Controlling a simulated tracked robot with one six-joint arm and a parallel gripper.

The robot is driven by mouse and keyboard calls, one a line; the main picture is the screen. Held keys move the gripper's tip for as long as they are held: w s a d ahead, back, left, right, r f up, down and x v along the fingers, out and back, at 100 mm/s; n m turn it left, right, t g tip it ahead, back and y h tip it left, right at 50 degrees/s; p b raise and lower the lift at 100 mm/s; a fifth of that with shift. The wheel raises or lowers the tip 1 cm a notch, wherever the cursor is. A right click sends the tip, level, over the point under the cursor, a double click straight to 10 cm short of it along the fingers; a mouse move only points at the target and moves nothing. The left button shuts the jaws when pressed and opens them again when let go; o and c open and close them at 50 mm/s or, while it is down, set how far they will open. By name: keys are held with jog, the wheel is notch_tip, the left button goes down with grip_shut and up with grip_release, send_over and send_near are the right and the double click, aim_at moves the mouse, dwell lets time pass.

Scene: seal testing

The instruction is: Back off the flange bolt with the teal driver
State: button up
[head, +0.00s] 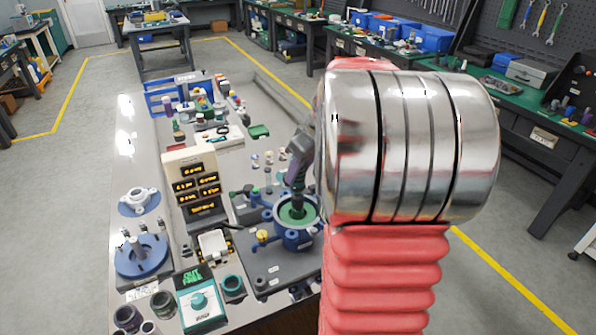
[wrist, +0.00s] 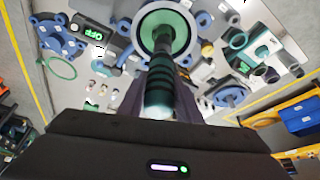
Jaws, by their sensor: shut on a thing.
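My gripper (wrist: 160,94) is shut on the teal driver (wrist: 159,84), whose dark teal ribbed handle lies between the two dark fingers in the wrist view. The driver's far end reaches toward a blue ring-shaped flange housing (wrist: 145,22) with a green inside. In the head view my gripper (head: 301,150) is partly hidden behind my arm. Below it, a dark shaft points down into the blue flange housing (head: 280,213) on a grey base plate. The flange bolt cannot be made out, and I cannot tell whether the driver's tip touches it.
A brass-coloured knob (head: 263,237) sticks out beside the housing. A stack of amber displays (head: 197,188), a teal dial box (head: 200,300) and a blue round flange (head: 141,256) stand to the left. Small parts crowd the bench behind; its left edge strip is clear.

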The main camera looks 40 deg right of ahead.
jog(key=shift+r, duration=2.5)
jog(key=shift+s, duration=0.1)
